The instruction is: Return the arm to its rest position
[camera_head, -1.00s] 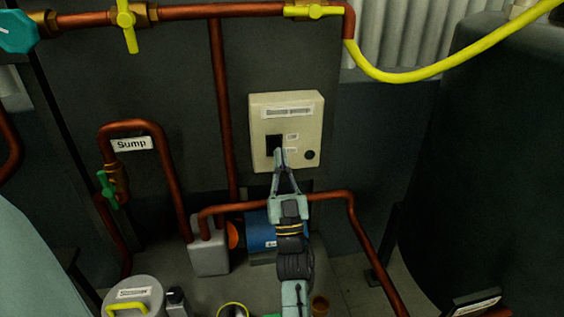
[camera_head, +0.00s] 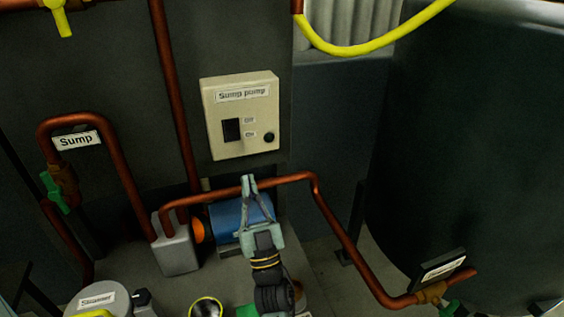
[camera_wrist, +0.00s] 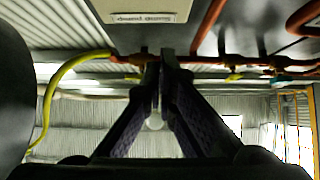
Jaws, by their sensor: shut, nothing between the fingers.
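My gripper (camera_head: 249,182) is shut with nothing between its fingers. In the head view it is below the beige sump pump switch box (camera_head: 240,116), apart from it, and its fingers overlap the copper pipe and the blue pump in the picture. The box has a dark rocker switch (camera_head: 232,130) and a round black knob (camera_head: 269,137). In the wrist view the two dark fingers (camera_wrist: 161,60) meet at their tips, and the box's underside (camera_wrist: 143,10) shows at the top edge.
A copper pipe (camera_head: 335,222) bends around the blue pump (camera_head: 236,216) close to my gripper. A large dark tank (camera_head: 465,140) fills the right side. A strainer (camera_head: 98,303) stands at the lower left. A yellow hose (camera_head: 375,44) hangs at the top.

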